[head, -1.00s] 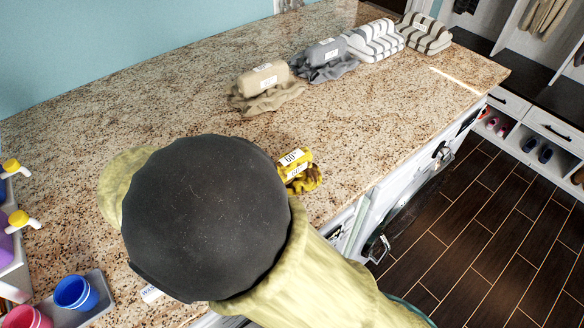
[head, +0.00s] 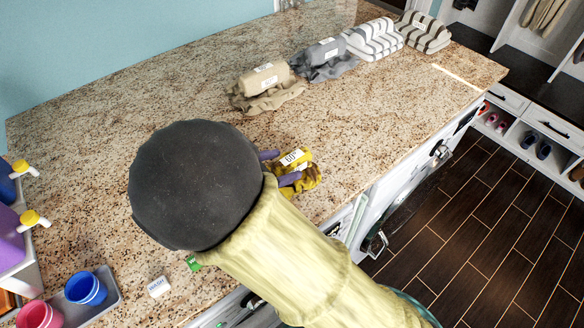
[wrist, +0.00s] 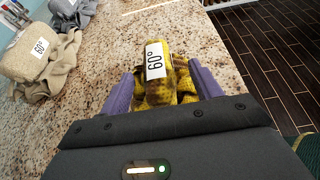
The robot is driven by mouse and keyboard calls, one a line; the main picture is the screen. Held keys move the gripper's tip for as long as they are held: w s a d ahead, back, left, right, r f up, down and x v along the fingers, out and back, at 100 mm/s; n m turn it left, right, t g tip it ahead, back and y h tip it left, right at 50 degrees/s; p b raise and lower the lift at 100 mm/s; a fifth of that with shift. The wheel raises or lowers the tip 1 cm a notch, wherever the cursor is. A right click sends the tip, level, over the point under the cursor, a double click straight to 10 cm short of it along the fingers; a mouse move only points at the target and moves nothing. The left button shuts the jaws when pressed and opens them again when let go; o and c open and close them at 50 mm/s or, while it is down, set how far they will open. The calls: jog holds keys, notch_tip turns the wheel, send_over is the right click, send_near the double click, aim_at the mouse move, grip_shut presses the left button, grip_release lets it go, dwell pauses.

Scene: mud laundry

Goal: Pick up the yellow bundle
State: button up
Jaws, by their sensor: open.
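The yellow bundle (head: 301,173) lies on the speckled stone counter near its front edge. It is a yellow and dark patterned cloth with a white "60°" label. In the wrist view the bundle (wrist: 166,75) sits ahead of and between the two purple fingers of my gripper (wrist: 162,90). The fingers are spread apart, one on each side of its near part. Whether they touch the cloth I cannot tell.
A beige bundle (head: 265,88), a grey bundle (head: 322,60) and striped bundles (head: 375,40) stand at the back of the counter (head: 400,110). Blue (head: 86,290) and pink (head: 40,314) cups and bottles are at the left. The counter right of the bundle ends at an edge above machines.

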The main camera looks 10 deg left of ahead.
aim_at(290, 162)
jog(key=p+x, duration=0.1)
jog(key=x, duration=0.2)
jog(key=shift+w+f, duration=0.1)
jog(key=shift+w, duration=0.15)
jog(key=c, duration=1.1)
